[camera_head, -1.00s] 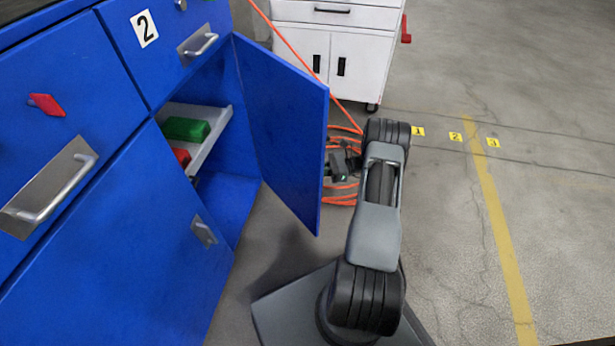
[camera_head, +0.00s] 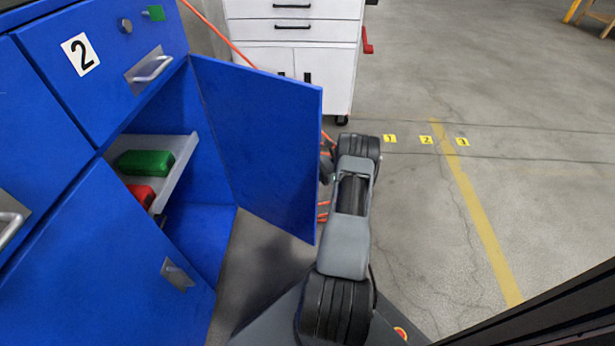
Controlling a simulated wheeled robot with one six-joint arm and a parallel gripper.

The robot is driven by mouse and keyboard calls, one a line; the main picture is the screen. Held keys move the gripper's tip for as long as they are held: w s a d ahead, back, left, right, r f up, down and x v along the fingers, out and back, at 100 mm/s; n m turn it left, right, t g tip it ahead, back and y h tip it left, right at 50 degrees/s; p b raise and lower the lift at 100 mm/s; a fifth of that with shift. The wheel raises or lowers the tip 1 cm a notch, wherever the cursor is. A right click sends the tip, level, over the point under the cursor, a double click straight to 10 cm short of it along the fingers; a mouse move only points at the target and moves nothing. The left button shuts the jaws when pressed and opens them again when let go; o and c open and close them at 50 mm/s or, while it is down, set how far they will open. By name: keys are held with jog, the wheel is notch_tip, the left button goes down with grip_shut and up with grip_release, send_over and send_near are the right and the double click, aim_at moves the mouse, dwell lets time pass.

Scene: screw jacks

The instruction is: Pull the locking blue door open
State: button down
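The blue door (camera_head: 265,140) stands wide open, swung outward to the right from its cabinet (camera_head: 208,228). Its plain side faces the camera; its far side and any handle there are hidden. My arm stands to the right of the door, its far end beyond the door's free edge. Only a dark sliver of my gripper (camera_head: 327,168) shows past that edge. Its fingers are hidden, so I cannot tell whether they are open or touch the door.
Inside the cabinet, a shelf (camera_head: 179,176) holds a green box (camera_head: 145,163) and a red one (camera_head: 142,194). A closed left door (camera_head: 90,265) adjoins it. A white cart (camera_head: 300,60) stands behind; orange cable (camera_head: 323,210) lies near the arm. Floor at right is clear.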

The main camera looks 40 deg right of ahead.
jog(key=c, duration=1.2)
grip_release()
jog(key=shift+w+r, duration=0.35)
jog(key=shift+r, duration=0.1)
jog(key=shift+d, duration=0.1)
jog(key=shift+s+d+f, duration=0.1)
jog(key=shift+s+d, duration=0.05)
